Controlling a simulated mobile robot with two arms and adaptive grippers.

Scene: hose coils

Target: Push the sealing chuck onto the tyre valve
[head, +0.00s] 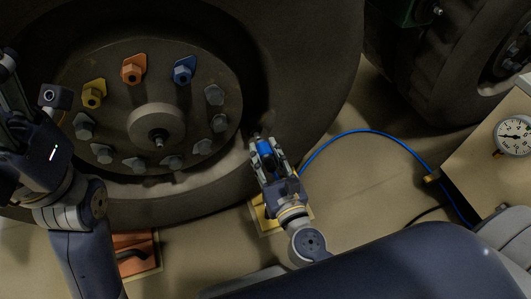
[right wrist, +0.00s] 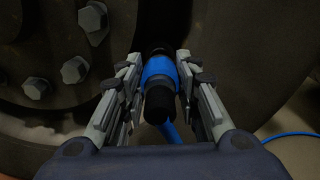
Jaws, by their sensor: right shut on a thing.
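The blue and black sealing chuck (head: 265,147) is held in my right gripper (head: 266,150), close to the lower right of the wheel rim. In the right wrist view the fingers of the right gripper (right wrist: 160,85) are shut on the blue band of the chuck (right wrist: 158,70). The chuck's far end points at the dark wheel (right wrist: 225,45). The tyre valve is not clearly seen; the chuck and fingers cover that spot, so I cannot tell whether they touch. My left gripper (head: 20,105) is at the left edge, partly cut off, in front of the wheel (head: 300,60).
A blue hose (head: 365,131) runs from the chuck to a clip at the right. A pressure gauge (head: 514,136) sits on a panel at right. Wheel nuts with yellow, orange and blue tags (head: 134,69) stick out. An orange block (head: 135,252) lies below the wheel.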

